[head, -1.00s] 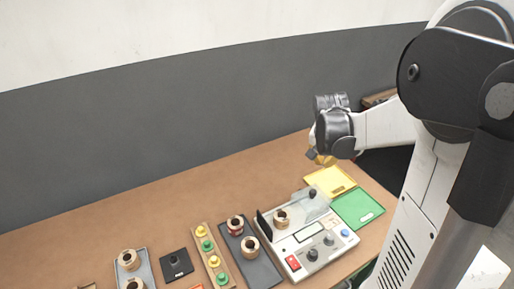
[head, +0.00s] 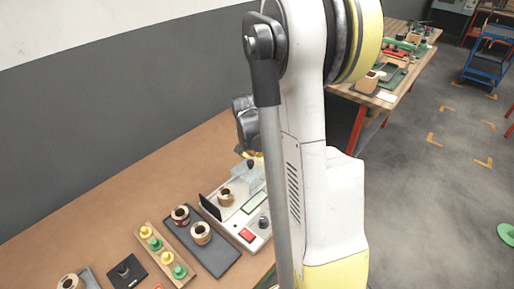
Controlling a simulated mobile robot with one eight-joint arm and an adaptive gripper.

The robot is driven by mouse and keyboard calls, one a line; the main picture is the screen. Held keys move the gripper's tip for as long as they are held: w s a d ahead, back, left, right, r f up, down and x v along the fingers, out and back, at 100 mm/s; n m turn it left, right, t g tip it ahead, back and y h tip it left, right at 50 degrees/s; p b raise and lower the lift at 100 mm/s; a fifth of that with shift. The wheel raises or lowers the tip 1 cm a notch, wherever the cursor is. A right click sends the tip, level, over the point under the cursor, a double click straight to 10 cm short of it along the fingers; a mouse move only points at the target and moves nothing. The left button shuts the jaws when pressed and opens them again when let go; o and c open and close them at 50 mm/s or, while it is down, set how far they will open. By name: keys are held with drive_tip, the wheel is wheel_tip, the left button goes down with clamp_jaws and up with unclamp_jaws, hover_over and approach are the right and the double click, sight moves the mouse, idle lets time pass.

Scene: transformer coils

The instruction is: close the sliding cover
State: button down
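The test device (head: 238,222) is a pale box on the bench, partly hidden behind my arm. A clear sliding cover (head: 244,177) with a dark knob (head: 250,164) sits at its back, beyond a copper coil (head: 226,197). The cover appears to be off to the side of the coil, not over it. A dark upright plate (head: 209,207) stands at the device's left end. My gripper (head: 250,155) is just above and behind the cover, mostly hidden by my wrist and arm. Its fingers are too small and hidden to tell open from shut, or whether they touch the knob.
Left of the device lie a dark tray (head: 208,248) with two coils, a wooden strip (head: 150,250) with yellow and green knobs, and a black block (head: 126,272). A second workbench (head: 398,92) stands at the back right. Open floor (head: 440,200) lies to the right.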

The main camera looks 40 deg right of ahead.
drive_tip(key=shift+s+a+f, duration=0.1)
drive_tip(key=shift+s+a, duration=0.1)
drive_tip(key=shift+a, duration=0.2)
drive_tip(key=a, duration=0.9)
drive_tip(key=s+a, duration=0.1)
drive_tip(key=a, duration=0.4)
drive_tip(key=shift+s+b, duration=0.1)
drive_tip(key=shift+b, duration=0.2)
drive_tip(key=shift+d, duration=0.1)
